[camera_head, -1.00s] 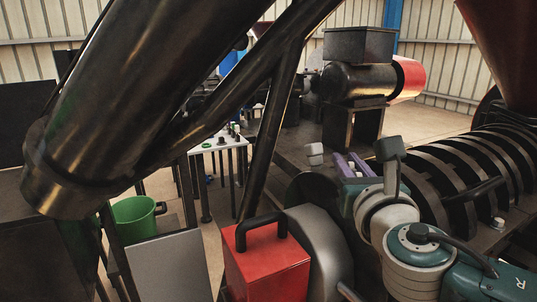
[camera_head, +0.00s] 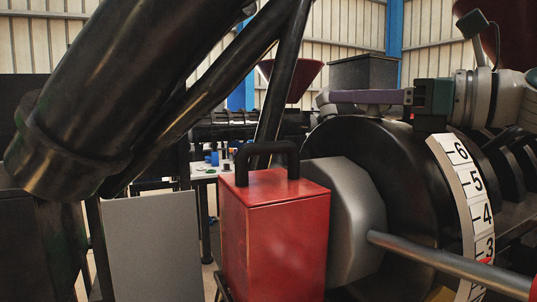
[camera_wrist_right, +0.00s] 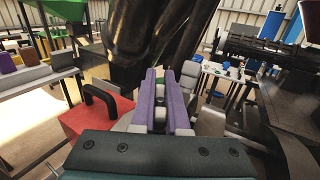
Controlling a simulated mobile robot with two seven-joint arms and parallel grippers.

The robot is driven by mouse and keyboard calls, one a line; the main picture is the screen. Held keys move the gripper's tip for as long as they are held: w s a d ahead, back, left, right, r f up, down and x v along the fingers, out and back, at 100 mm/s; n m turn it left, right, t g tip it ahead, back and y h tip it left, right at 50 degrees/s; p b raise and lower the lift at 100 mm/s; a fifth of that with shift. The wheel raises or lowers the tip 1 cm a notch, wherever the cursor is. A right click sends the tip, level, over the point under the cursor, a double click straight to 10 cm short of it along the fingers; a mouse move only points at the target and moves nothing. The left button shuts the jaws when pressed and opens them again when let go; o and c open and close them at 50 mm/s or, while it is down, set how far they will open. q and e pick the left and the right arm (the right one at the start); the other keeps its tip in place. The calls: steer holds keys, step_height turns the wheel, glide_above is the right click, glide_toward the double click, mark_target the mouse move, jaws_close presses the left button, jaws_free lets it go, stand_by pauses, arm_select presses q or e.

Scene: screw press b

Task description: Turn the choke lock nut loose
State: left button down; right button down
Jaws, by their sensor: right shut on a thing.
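My right gripper (camera_head: 338,98) reaches in from the right along the top of a black disc (camera_head: 400,180). Its purple fingers are shut on a small grey piece (camera_wrist_right: 161,100), seen between them in the wrist view. The fingers hide part of it, and I cannot tell whether it belongs to the choke lock nut. A grey faceted hub (camera_head: 352,215) sits in front of the disc, partly behind a red box. A steel rod (camera_head: 450,265) runs from near the hub to the lower right. My left gripper is not in view.
The red box (camera_head: 275,245) with a black handle stands close in front of the hub. A white scale band (camera_head: 472,205) with numbers curves beside the disc. A thick dark cylinder (camera_head: 120,85) and slanted bars block the upper left. A grey panel (camera_head: 152,245) stands at lower left.

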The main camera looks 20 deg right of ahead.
arm_select(q)
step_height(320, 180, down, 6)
steer(key=b, duration=0.4)
arm_select(e)
steer(key=shift+s+a+f+n+g+y, duration=0.1)
steer(key=shift+a+n+g+y, duration=0.05)
steer(key=shift+n+g+y, duration=0.6)
steer(key=shift+s+a+r+n+g+y, duration=0.1)
steer(key=shift+s+n+g+y, duration=0.05)
steer(key=shift+n+g+y, duration=0.6)
steer(key=shift+s+a+f+n+g+y, duration=0.15)
steer(key=shift+n+g+y, duration=0.35)
steer(key=shift+g+y, duration=0.3)
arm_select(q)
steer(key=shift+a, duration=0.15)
arm_select(e)
steer(key=shift+y, duration=0.3)
steer(key=c, duration=0.9)
jaws_free()
steer(key=shift+a, duration=0.1)
steer(key=b+v, duration=0.2)
steer(key=v, duration=0.7)
steer(key=shift+b, duration=0.3)
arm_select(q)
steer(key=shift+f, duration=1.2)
arm_select(e)
steer(key=shift+s+d, duration=0.25)
steer(key=shift+d, duration=0.2)
